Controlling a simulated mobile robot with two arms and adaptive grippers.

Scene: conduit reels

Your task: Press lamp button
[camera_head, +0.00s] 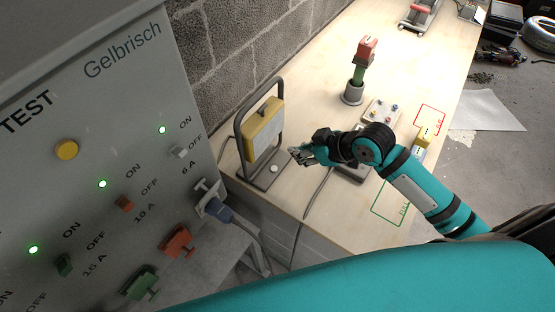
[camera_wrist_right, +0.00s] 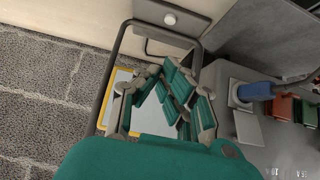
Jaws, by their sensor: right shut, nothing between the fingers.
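The work lamp (camera_head: 263,128), a yellow panel in a dark tube frame, stands at the table's left edge. Its round white button (camera_head: 273,168) sits on the flat base plate at the foot of the frame. In the right wrist view the button (camera_wrist_right: 170,18) shows at the top, beyond the fingers. My right gripper (camera_head: 296,154) is shut and empty, just right of the lamp, above the base and apart from the button. In the wrist view its fingers (camera_wrist_right: 181,95) cover part of the lamp's pale face (camera_wrist_right: 155,118). My left gripper is out of view.
A grey test panel (camera_head: 100,130) with switches, sockets and lit green lamps stands at left. A blue plug with a cable (camera_head: 215,210) hangs from it. A block wall (camera_head: 235,45) is behind. A red and green part (camera_head: 361,72) stands farther back on the table (camera_head: 310,95).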

